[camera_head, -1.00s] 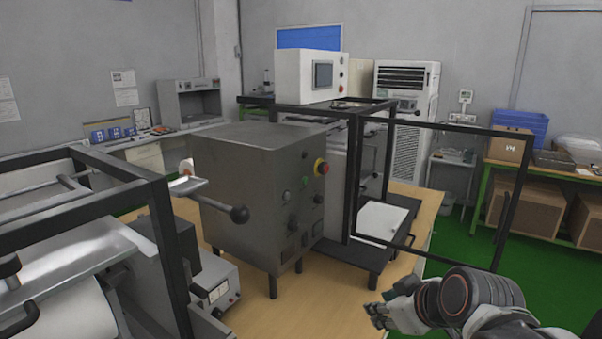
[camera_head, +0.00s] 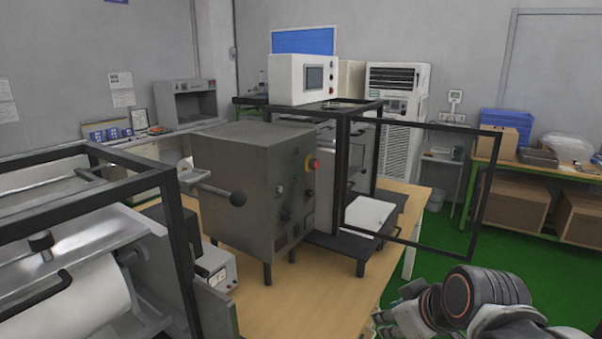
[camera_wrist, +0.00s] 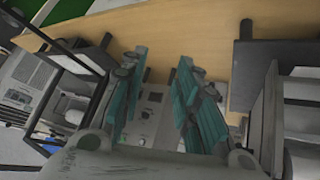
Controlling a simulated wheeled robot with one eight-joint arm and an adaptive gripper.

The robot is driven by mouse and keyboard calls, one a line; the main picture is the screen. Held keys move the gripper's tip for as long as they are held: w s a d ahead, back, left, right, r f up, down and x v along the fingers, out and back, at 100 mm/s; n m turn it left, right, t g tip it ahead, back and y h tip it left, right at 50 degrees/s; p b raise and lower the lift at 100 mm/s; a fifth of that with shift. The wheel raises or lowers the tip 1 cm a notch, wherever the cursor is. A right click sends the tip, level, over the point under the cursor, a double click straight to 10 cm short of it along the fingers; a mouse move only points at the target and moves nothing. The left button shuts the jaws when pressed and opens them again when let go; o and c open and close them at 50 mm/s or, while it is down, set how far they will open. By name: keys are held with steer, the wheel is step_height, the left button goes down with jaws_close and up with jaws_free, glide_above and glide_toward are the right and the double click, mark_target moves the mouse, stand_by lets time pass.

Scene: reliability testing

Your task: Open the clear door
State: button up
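The clear door (camera_head: 488,198) is a black-framed see-through panel in the head view, right of centre. It stands swung out to the right from the black-framed enclosure (camera_head: 341,180), whose front opening shows. My gripper (camera_head: 384,318) is low in the head view, below the door's frame in the picture and seemingly apart from it. In the wrist view my gripper's teal-padded fingers (camera_wrist: 158,100) are spread, with no object visible between them. The door's contact with any part of my arm is not seen.
A black-framed roller machine (camera_head: 70,300) fills the left foreground. Green floor (camera_head: 440,235) lies open at right, before a shelf with cartons (camera_head: 515,205).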

steer(key=s+d+m+h, duration=0.1)
steer(key=s+d+m, duration=0.1)
steer(key=s+m, duration=0.3)
steer(key=s, duration=0.3)
steer(key=shift+s+d+h, duration=0.25)
steer(key=shift+s+h, duration=0.05)
steer(key=shift+s+d, duration=0.1)
steer(key=shift+s, duration=0.15)
jaws_close()
steer(key=shift+w, duration=0.1)
